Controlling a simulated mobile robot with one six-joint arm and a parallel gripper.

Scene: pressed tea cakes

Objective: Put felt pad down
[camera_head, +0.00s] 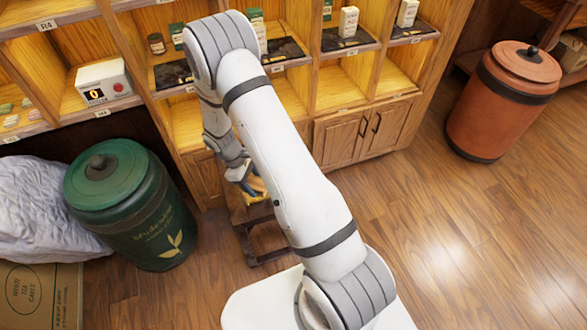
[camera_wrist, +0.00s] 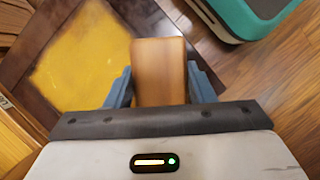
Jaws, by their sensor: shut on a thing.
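My gripper (camera_wrist: 158,84) has blue fingers and is shut on a tan-brown slab, apparently the felt pad (camera_wrist: 158,72). The slab stands out beyond the fingertips. In the wrist view, a low dark wooden stool (camera_wrist: 22,57) lies below and to the left, with a worn yellow patch (camera_wrist: 80,58) on its top. I cannot tell how far the slab is above the stool. In the head view, my gripper (camera_head: 250,186) is at the stool (camera_head: 258,213), partly hidden by my arm. The slab is not clear there.
A green lidded canister (camera_head: 130,205) stands left of the stool, beside a grey-white sack (camera_head: 40,210) and a cardboard box (camera_head: 40,295). Wooden shelves with cupboards (camera_head: 360,130) stand behind. A terracotta bin (camera_head: 503,100) is at far right. The floor (camera_head: 450,230) at right is clear.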

